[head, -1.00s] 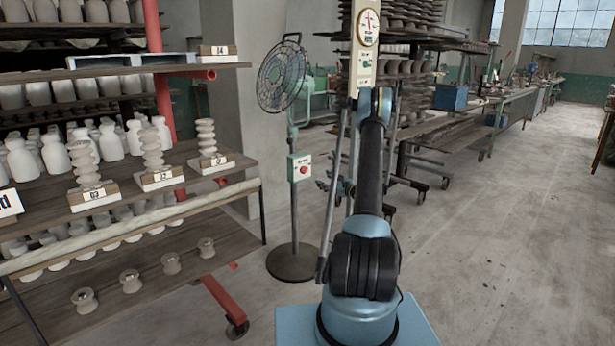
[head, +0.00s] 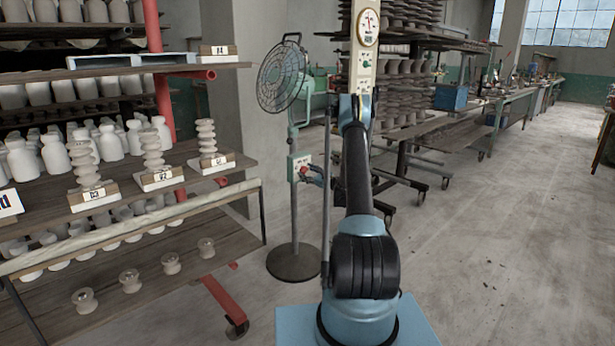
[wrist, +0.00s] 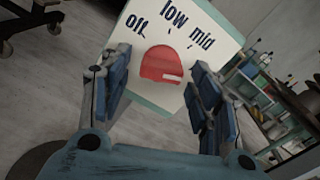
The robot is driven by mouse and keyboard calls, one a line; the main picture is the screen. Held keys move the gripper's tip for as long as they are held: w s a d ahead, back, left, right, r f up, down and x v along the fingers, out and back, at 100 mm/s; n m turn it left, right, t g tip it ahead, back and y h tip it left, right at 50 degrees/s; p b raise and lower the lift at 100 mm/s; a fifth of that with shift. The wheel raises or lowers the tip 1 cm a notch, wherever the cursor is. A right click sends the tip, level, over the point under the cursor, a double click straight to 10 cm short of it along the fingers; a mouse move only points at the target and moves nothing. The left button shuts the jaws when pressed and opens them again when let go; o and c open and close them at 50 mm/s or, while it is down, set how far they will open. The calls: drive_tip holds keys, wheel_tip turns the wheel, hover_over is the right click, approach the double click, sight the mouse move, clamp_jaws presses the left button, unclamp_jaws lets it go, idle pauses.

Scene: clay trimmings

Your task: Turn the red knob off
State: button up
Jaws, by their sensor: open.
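The red knob (wrist: 162,64) is on a white control panel (wrist: 205,60) marked "off", "low" and "mid" in the wrist view. A pale mark on the knob sits at its lower right; the label at that side is not visible. In the head view the panel (head: 293,166) is on the stand of a fan (head: 283,78), and the knob (head: 303,170) shows small. My gripper (wrist: 158,88) is open, with one blue finger to the left of the knob and one to the right. I cannot tell whether either finger touches it. In the head view my gripper (head: 316,175) is at the panel's right side.
A shelf (head: 215,187) with pottery stands left of the fan. The fan's round base (head: 294,263) rests on the floor. A rack (head: 440,130) with a blue bin stands behind my arm.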

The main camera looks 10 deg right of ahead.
drive_tip(key=c, duration=1.1)
